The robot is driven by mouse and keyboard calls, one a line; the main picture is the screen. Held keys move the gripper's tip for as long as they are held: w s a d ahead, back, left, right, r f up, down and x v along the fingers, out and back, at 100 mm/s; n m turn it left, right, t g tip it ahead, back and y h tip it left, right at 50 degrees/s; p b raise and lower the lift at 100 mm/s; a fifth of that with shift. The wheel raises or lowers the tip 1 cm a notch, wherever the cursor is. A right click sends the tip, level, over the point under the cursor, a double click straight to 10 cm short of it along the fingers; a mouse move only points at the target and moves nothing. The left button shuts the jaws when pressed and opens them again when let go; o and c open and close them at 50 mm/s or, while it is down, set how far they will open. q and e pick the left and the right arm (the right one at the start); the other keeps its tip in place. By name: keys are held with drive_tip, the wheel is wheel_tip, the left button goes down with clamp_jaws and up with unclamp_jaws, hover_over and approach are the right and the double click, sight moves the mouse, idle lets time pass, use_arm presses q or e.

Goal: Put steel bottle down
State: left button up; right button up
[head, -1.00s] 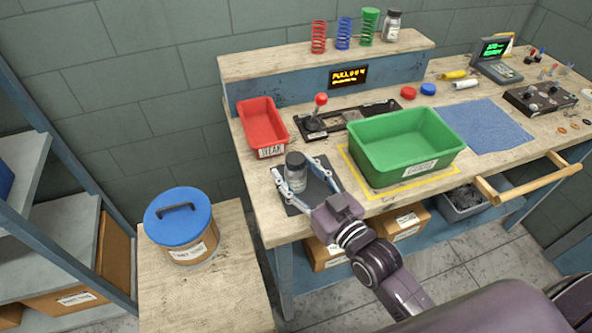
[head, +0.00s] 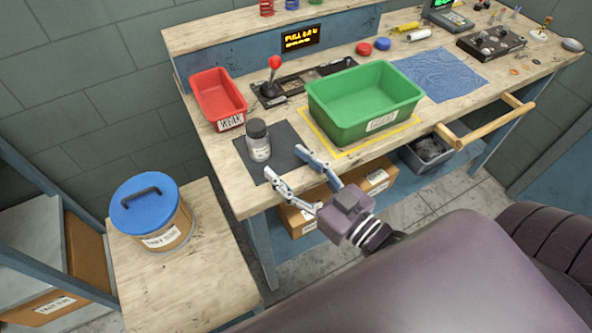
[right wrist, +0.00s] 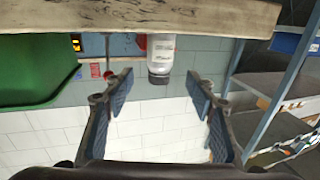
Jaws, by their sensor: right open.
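The steel bottle (head: 258,141), grey with a dark cap and a pale label, stands upright on a dark square mat (head: 285,140) at the workbench's front left. It also shows in the right wrist view (right wrist: 161,55), beyond the fingers and apart from them. My right gripper (head: 290,164) is open and empty, just in front and to the right of the bottle, near the bench's front edge. Its two spread fingers also show in the right wrist view (right wrist: 160,95). My left gripper is not in view.
A green bin (head: 365,100) stands right of the mat, a red bin (head: 218,97) behind left. A red-knobbed lever (head: 272,80) stands behind the bottle. A wooden drawer handle (head: 490,128) juts from the front. A blue-lidded tub (head: 152,210) stands on the left side table.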

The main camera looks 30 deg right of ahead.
drive_tip(key=shift+v, duration=0.8)
